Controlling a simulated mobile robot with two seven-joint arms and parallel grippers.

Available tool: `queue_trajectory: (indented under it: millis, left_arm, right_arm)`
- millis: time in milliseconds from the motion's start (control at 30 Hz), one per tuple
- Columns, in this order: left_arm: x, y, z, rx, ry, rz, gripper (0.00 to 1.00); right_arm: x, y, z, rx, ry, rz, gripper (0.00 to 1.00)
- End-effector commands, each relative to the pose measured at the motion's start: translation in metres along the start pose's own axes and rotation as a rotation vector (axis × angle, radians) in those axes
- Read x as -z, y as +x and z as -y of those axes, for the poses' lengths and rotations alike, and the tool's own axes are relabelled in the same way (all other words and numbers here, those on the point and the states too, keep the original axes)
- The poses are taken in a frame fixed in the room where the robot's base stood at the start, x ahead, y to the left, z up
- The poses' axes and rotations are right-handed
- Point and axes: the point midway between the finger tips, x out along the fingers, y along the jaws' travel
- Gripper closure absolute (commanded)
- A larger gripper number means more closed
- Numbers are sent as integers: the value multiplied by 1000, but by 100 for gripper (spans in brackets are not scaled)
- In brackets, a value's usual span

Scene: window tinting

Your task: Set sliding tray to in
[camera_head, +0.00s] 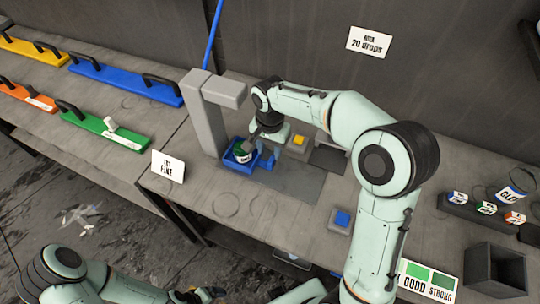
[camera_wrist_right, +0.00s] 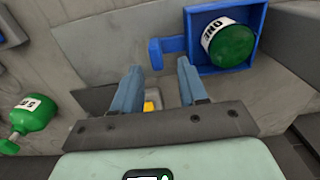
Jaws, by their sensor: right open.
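The sliding tray is a small blue open box (camera_head: 230,164) on the grey bench, beside the foot of a grey post. A green container with a white label (camera_head: 241,154) sits in it. In the right wrist view the tray (camera_wrist_right: 255,22) is at top right, with the green container (camera_wrist_right: 232,46) inside. Its blue handle (camera_wrist_right: 156,52) sticks out to the left. My right gripper (camera_wrist_right: 160,68) is open, its fingertips on either side of the handle's line and just short of it. In the head view my right gripper (camera_head: 272,150) is low beside the tray.
The grey post (camera_head: 204,120) has an arm overhanging near the tray. A yellow button (camera_head: 299,141) and a blue button (camera_head: 342,219) stand on the bench. Small labelled containers (camera_head: 486,208) are at right. Squeegee-like handled tools (camera_head: 105,130) lie on the left bench.

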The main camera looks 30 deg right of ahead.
Motion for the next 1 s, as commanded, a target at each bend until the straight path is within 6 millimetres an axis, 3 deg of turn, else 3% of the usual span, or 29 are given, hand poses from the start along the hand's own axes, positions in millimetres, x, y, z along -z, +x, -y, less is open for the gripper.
queue_trajectory:
  millis: [33, 200, 400, 1000]
  left_arm:
    - [2, -3, -2, -1, 1, -3, 12]
    - [6, -8, -5, -3, 3, -8, 12]
    - [8, -12, -7, -4, 4, -11, 12]
    - [8, -12, -7, -4, 4, -11, 12]
  right_arm:
    - [1, -16, 2, 7, -1, -4, 57]
    - [0, -50, 2, 6, -1, -2, 57]
    - [0, -73, 2, 4, -1, -1, 57]
    - [0, -77, 2, 1, -1, 1, 57]
